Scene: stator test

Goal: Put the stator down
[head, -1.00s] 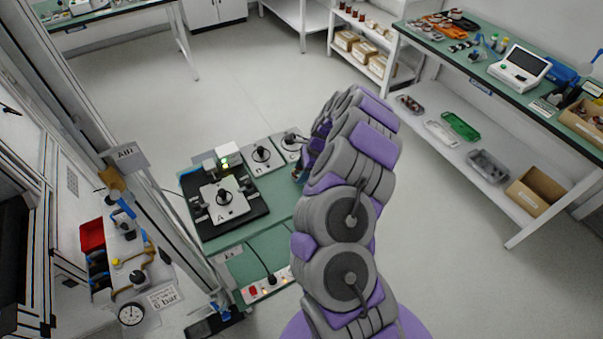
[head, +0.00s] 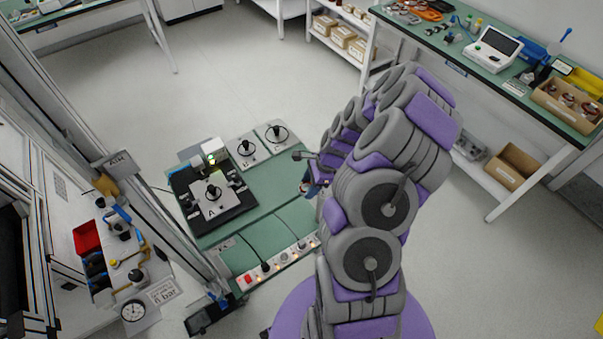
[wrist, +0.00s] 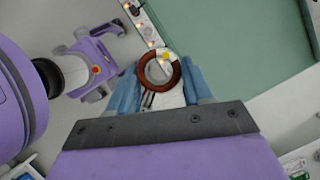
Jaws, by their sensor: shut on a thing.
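The stator (wrist: 147,81), a copper-brown ring with a pale inside, is held between the two blue fingers of my gripper (wrist: 162,84) in the wrist view. My gripper is shut on it. In the head view only a little of my gripper (head: 311,185) shows beside my arm, over or near the right side of the green bench (head: 262,205); the stator is not clear there. In the wrist view a bare stretch of green bench top (wrist: 225,35) lies beyond the stator.
A black test fixture with a plate marked A (head: 212,207) stands at the bench's left. Two grey plates with dark posts (head: 246,149) (head: 274,136) sit at its back. The middle of the bench is clear.

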